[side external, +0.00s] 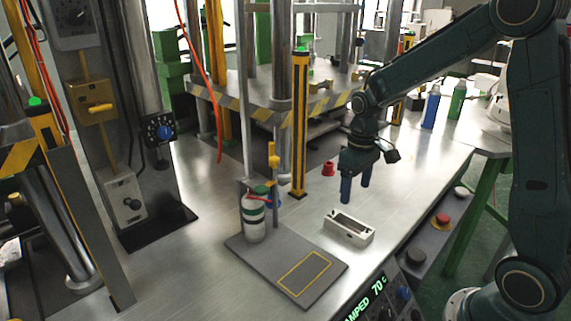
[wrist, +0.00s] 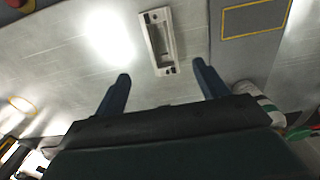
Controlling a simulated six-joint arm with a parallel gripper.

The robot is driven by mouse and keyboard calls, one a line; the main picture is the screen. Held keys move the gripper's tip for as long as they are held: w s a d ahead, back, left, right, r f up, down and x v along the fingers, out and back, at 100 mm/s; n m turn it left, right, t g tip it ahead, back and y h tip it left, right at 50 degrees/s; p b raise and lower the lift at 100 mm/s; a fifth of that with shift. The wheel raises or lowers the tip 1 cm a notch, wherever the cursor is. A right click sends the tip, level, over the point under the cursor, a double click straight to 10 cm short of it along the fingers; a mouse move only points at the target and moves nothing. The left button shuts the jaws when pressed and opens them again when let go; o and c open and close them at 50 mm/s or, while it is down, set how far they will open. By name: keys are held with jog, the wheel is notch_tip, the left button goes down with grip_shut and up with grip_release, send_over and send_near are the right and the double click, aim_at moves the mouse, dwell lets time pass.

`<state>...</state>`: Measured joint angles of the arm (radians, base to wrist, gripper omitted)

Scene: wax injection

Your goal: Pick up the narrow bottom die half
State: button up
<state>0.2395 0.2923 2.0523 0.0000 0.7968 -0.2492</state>
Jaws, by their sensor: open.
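One die half (side external: 348,229), a narrow whitish rectangular block with a long recess, lies on the metal table, behind the grey plate. It also shows in the wrist view (wrist: 170,42), where its recess faces up and it lies ahead of and between my two fingers. My gripper (side external: 356,186) hangs above the table over the die half, with its blue fingers pointing down. In the wrist view my gripper (wrist: 162,78) is open, with nothing between the fingers. The fingers are apart from the die half.
A grey plate (side external: 262,265) with a yellow-outlined rectangle (side external: 305,277) lies in front, carrying a white and green canister (side external: 254,222). A red part (side external: 328,169) stands behind my gripper. A yellow-black post (side external: 299,125) rises to the left. Table between them is clear.

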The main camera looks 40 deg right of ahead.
send_over(350, 220)
jog(key=s+a, duration=0.1)
jog(key=a, duration=0.1)
jog(key=shift+d+f, duration=0.15)
jog(key=shift+f, duration=1.3)
jog(key=shift+d+f, duration=0.1)
jog(key=shift+f, duration=1.3)
jog(key=shift+f, duration=0.1)
jog(key=shift+a+f, duration=0.15)
jog(key=shift+f, duration=2.3)
jog(key=shift+f, duration=0.25)
jog(key=c, duration=1.4)
jog(key=shift+r, duration=0.2)
notch_tip(350, 220, up, 20)
jog(key=shift+r, duration=0.1)
